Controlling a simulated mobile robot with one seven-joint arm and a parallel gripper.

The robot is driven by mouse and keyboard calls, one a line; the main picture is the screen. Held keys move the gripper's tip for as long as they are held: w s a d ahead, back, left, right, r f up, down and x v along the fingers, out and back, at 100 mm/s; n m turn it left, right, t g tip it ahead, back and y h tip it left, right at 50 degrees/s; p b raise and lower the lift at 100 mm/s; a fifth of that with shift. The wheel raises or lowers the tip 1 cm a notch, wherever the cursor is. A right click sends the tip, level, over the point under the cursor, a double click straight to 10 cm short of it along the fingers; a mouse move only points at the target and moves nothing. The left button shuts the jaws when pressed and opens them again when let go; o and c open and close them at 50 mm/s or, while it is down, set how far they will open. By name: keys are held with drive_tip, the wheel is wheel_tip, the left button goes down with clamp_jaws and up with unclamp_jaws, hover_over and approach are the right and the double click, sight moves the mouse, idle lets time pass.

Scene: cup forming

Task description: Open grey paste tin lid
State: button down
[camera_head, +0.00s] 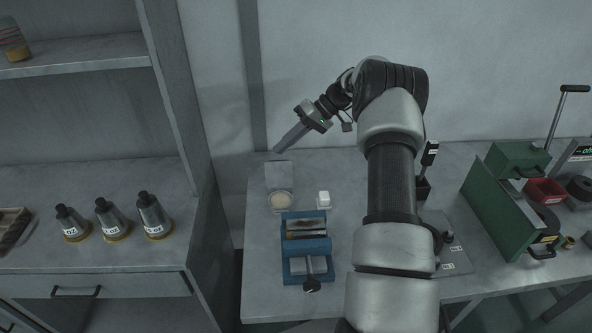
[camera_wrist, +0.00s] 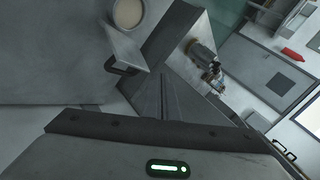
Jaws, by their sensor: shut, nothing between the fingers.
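The grey paste tin (camera_head: 281,209) stands at the back left of the workbench. Its lid (camera_head: 279,175) is raised behind it, and round pale paste shows inside. In the wrist view the paste (camera_wrist: 128,13) shows at the top, with the lid (camera_wrist: 117,47) below it and a dark tab at the lid's edge. My gripper (camera_head: 277,150) is shut and empty, its tips just behind the raised lid's top edge. In the wrist view my gripper's fingers (camera_wrist: 170,82) lie together to the right of the lid. I cannot tell whether they touch the lid.
A blue vise (camera_head: 306,261) stands in front. A green case (camera_head: 507,212) and red box (camera_head: 543,191) are at the right. Several cone-shaped bottles (camera_head: 110,220) stand on the left counter. The wall is close behind my gripper.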

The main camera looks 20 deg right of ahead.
sight(279, 171)
drive_tip(key=s+d+f+m+t+b, duration=0.2)
drive_tip(key=d+f+m+t+b, duration=0.25)
drive_tip(key=m, duration=0.45)
drive_tip(key=s+d+f+m+t+b, duration=0.1)
drive_tip(key=s+d+f+m+t, duration=0.15)
drive_tip(key=d+m+t, duration=0.55)
drive_tip(key=w+a+f+g, duration=0.1)
drive_tip(key=w+a, duration=0.1)
drive_tip(key=w+a+f, duration=0.1)
drive_tip(key=w+a, duration=0.2)
drive_tip(key=w+a+f+g, duration=0.1)
drive_tip(key=w+a, duration=0.1)
drive_tip(key=shift+w+a+m+g, duration=0.2)
drive_tip(key=shift+w+m+g, duration=0.1)
drive_tip(key=shift+m+g, duration=0.1)
